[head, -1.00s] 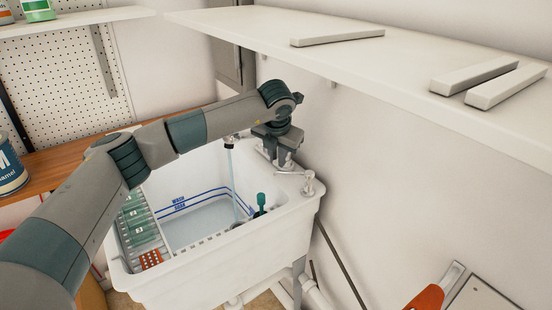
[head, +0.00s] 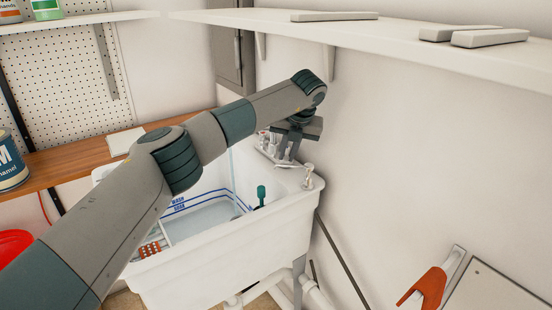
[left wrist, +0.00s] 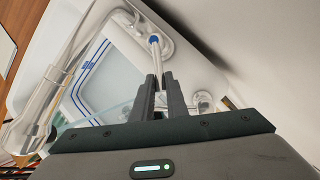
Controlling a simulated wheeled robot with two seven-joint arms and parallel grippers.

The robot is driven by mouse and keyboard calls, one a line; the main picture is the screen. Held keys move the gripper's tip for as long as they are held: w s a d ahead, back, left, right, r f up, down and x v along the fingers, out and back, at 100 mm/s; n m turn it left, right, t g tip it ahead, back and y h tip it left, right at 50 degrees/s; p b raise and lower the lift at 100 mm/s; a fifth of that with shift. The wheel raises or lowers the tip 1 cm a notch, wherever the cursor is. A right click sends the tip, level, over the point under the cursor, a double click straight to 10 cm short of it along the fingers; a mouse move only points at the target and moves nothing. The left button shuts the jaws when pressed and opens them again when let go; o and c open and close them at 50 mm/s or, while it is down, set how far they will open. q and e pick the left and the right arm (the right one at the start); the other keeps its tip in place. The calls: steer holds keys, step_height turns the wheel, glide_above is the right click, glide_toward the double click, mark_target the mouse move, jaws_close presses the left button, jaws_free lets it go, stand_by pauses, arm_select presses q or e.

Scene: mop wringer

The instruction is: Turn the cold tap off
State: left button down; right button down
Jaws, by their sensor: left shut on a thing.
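The white utility sink (head: 275,240) stands against the wall. My left gripper (head: 288,155) is over the taps at its back edge, pointing down. In the left wrist view the cold tap (left wrist: 154,40) shows as a pale lever with a blue cap. The lever runs from the cap to between the fingers of my left gripper (left wrist: 162,88), which are shut on it. I cannot tell whether water is running. My right gripper is not in view.
A white fitting (head: 309,177) stands on the sink's right back corner. A wall shelf (head: 380,32) hangs above, close behind my arm. A wooden counter (head: 85,160) is at left.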

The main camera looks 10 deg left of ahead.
arm_select(q)
steer(key=shift+w+d+n, duration=0.1)
steer(key=shift+d+n, duration=0.15)
steer(key=shift+n, duration=0.05)
steer(key=shift+w+d+n+g+y+b, duration=0.2)
steer(key=shift+d+n+g+y+b, duration=0.3)
steer(key=shift+n, duration=0.6)
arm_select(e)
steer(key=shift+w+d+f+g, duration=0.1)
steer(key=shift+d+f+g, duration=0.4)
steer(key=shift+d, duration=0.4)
arm_select(q)
steer(key=shift+d, duration=0.1)
steer(key=c, duration=1.7)
jaws_free()
steer(key=shift+c, duration=0.2)
steer(key=shift+r, duration=0.1)
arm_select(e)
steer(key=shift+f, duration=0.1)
